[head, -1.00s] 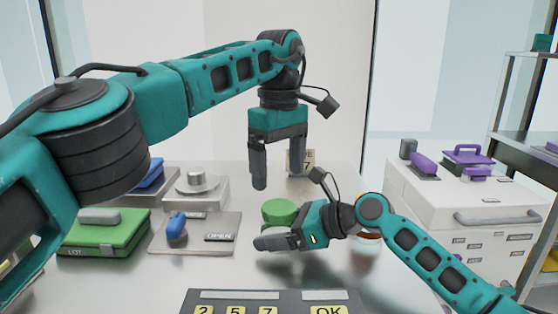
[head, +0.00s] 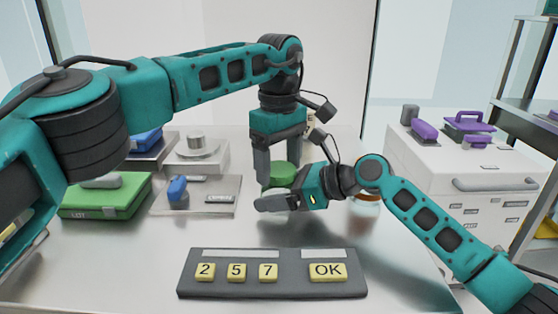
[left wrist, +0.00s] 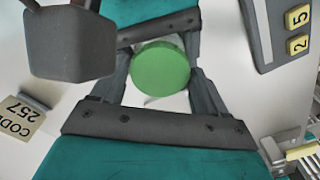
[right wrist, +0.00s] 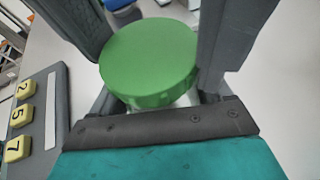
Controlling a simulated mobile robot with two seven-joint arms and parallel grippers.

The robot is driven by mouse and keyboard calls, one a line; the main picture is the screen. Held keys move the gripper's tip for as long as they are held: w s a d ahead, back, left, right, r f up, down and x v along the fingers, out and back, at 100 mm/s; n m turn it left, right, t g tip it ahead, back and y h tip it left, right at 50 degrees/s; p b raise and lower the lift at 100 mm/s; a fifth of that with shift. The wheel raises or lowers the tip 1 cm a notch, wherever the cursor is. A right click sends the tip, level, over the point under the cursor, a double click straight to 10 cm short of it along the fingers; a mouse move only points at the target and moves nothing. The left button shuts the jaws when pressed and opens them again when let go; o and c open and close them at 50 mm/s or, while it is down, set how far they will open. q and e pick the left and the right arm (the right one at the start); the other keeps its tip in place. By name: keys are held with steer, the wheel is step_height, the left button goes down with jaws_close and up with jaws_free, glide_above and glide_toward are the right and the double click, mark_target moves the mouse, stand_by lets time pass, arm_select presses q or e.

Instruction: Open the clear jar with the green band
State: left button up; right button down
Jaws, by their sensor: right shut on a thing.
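The jar has a round green top (head: 284,174), which also shows in the left wrist view (left wrist: 160,68) and the right wrist view (right wrist: 150,62). Only a little of its clear body shows under the top in the right wrist view; fingers hide the rest. My right gripper (head: 276,198) lies sideways and is shut on the jar's body, below the green top. My left gripper (head: 283,168) points down from above, its fingers open on either side of the green top. In the left wrist view slim gaps seem to show between fingers and top.
A keypad (head: 272,272) with 2, 5, 7 and OK keys lies in front. Another jar with a reddish band (head: 368,196) stands right, partly behind my right arm. A green case (head: 105,196) and a plate with a blue handle (head: 205,196) are left. A code card (left wrist: 22,117) stands behind.

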arm_select(q)
steer(key=c, duration=0.8)
steer(key=n, duration=1)
steer(key=o, duration=1.2)
steer(key=shift+c, duration=0.2)
steer(key=shift+r, duration=0.1)
